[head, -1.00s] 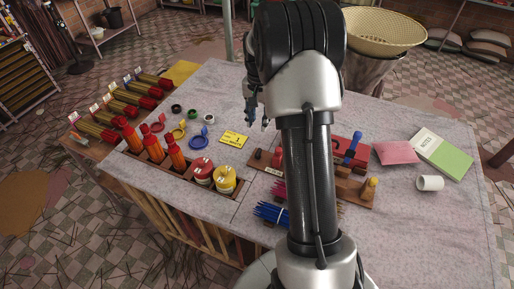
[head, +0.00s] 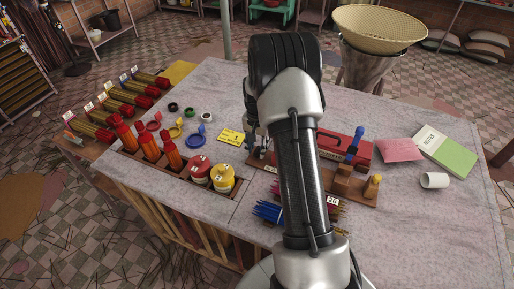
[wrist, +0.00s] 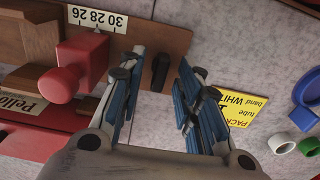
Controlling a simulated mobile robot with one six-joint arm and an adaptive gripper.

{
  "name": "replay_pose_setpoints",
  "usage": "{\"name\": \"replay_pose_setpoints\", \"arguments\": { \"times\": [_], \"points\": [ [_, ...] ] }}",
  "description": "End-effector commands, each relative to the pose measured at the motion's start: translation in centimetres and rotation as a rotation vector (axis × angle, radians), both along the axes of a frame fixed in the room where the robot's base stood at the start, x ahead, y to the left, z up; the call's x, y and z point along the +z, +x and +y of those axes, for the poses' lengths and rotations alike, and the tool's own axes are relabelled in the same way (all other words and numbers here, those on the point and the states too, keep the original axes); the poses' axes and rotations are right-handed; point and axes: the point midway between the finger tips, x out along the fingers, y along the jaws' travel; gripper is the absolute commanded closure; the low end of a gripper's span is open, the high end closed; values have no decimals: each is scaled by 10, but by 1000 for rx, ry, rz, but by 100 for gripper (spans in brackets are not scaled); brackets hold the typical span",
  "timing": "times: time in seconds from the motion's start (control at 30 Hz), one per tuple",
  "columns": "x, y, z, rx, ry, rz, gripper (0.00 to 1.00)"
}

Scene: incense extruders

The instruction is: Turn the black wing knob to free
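The black wing knob (wrist: 160,72) sits near the end of a brown wooden board (wrist: 150,38) in the wrist view. Its narrow wing stands upright in the picture. My gripper (wrist: 162,60) is open, with one blue-padded finger on each side of the knob. Gaps show between both fingers and the knob, and nothing is held. In the head view my gripper (head: 254,138) is low by the board's left end, partly behind my arm. The knob cannot be made out there.
A red block with a round handle (wrist: 75,70) and a number scale (wrist: 97,18) are left of my gripper in the wrist view. A yellow card (wrist: 238,105) lies to the right. A red box (head: 345,148) stands behind the board, with a blue-topped peg (head: 355,140) near it.

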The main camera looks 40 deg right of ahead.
Motion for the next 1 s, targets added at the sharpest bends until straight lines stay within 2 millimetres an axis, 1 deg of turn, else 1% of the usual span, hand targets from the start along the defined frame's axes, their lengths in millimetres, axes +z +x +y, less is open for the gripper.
{"name": "replay_pose_setpoints", "arguments": {
  "times": [0.17,0.63,1.0],
  "points": [
    [0,0,0,0,0,0,68],
    [1,0,0,0,0,0,100],
    [1,0,0,10,0,0,100]
  ]
}}
